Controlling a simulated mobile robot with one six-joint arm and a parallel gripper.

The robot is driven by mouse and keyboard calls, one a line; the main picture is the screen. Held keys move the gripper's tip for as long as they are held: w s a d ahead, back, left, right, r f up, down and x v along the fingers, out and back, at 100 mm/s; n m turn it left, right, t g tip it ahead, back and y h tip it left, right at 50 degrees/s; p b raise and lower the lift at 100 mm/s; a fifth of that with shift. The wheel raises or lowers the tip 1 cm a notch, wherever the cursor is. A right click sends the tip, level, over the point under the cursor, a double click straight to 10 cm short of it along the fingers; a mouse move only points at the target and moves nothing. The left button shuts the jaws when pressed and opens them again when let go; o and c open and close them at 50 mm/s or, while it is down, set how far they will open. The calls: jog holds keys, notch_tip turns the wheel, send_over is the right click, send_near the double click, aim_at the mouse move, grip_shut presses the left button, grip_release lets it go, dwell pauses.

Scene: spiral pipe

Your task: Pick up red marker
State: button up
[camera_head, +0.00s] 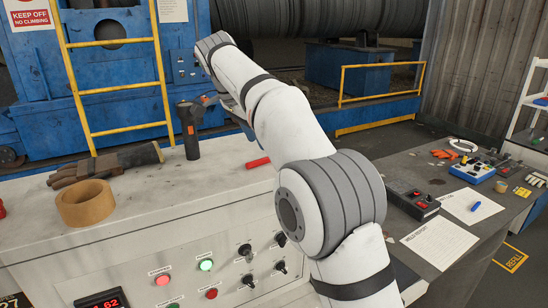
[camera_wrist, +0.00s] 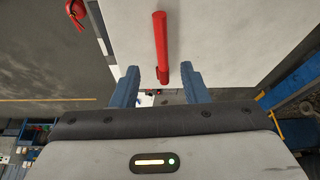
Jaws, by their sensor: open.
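The red marker (camera_head: 258,162) lies on the light top of the control cabinet (camera_head: 215,178), close to my arm in the head view. In the wrist view the red marker (camera_wrist: 160,45) points lengthwise toward my gripper (camera_wrist: 162,82). Its near end shows between the two blue fingers, which stand apart on either side of it. The fingers are open and hold nothing. I cannot tell how far above the marker the fingers are. In the head view the fingers are mostly hidden behind my arm.
A dark handheld tool (camera_head: 190,130) stands upright left of the marker. A tape roll (camera_head: 85,203) and gloves (camera_head: 95,166) lie further left. A grey table (camera_head: 400,165) at right holds papers, a blue box (camera_head: 472,171) and a control box (camera_head: 412,202). The cabinet top around the marker is clear.

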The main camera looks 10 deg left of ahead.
jog(key=shift+w+d+f, duration=0.15)
jog(key=shift+d+f, duration=0.15)
jog(key=shift+f, duration=0.1)
jog(key=x, duration=0.3)
jog(key=shift+w+f+p, duration=0.3)
jog(key=shift+w, duration=0.1)
jog(key=shift+d+f, duration=0.2)
jog(key=shift+f, duration=0.3)
jog(key=shift+w+f, duration=0.15)
jog(key=shift+c, duration=0.3)
grip_shut()
